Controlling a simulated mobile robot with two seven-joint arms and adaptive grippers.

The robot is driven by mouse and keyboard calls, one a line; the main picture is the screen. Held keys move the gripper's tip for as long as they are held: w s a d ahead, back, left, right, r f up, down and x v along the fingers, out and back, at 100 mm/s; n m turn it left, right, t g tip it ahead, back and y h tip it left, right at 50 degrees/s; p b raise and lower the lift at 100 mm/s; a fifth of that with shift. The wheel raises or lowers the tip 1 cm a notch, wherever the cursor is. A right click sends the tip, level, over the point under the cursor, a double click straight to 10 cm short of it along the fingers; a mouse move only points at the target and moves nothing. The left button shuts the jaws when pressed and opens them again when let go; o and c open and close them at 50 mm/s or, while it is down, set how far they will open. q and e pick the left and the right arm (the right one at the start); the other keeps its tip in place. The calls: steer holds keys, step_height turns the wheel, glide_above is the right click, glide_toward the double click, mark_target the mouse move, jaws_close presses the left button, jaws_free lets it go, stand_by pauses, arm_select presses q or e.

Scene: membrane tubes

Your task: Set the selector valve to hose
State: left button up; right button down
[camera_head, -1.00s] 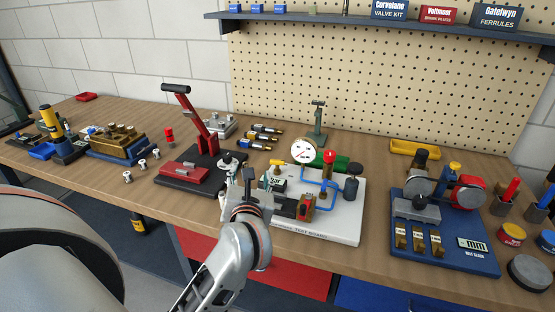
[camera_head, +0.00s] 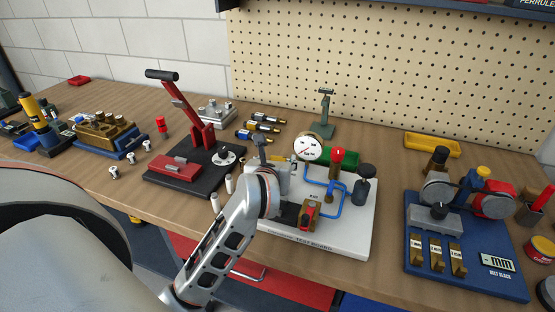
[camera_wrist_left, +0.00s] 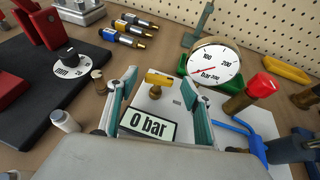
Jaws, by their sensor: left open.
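The test board (camera_head: 350,222) is a white plate on the bench. A small yellow handle on a brass body, which seems to be the selector valve (camera_wrist_left: 158,80), stands on it behind the 0 bar display (camera_wrist_left: 148,125). In the head view the yellow handle (camera_head: 281,158) is partly hidden by my gripper. My left gripper (camera_head: 275,153) is open above the board. In the left wrist view its teal-padded fingers (camera_wrist_left: 158,88) stand either side of the handle, without visible contact. A small label beside the valve is too small to read. My right gripper is not in view.
The pressure gauge (camera_head: 308,148), red knob (camera_head: 337,156) and blue pipes (camera_head: 334,192) stand right of the gripper. The black base with the red lever press (camera_head: 190,120) is left. The blue belt block (camera_head: 470,250) is at right.

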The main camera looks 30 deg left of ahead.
arm_select(q)
steer(key=shift+w+a+f, duration=0.2)
steer(key=shift+w+a, duration=0.1)
steer(key=shift+w, duration=0.2)
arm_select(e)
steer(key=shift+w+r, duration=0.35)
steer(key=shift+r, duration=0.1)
arm_select(q)
steer(key=c, duration=1.1)
steer(key=shift+a+f+m+h+b, duration=0.15)
steer(key=shift+m+h+b, duration=0.25)
steer(key=shift+m+h, duration=0.2)
steer(key=shift+m+t+h+b, duration=0.35)
steer(key=shift+m+t+h, duration=0.15)
steer(key=shift+m+h, duration=0.15)
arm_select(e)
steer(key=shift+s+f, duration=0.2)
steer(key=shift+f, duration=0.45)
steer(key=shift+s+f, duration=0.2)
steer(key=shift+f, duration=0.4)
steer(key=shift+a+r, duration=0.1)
arm_select(q)
steer(key=o, duration=1.1)
steer(key=shift+s+r, duration=0.2)
steer(key=shift+v, duration=3.55)
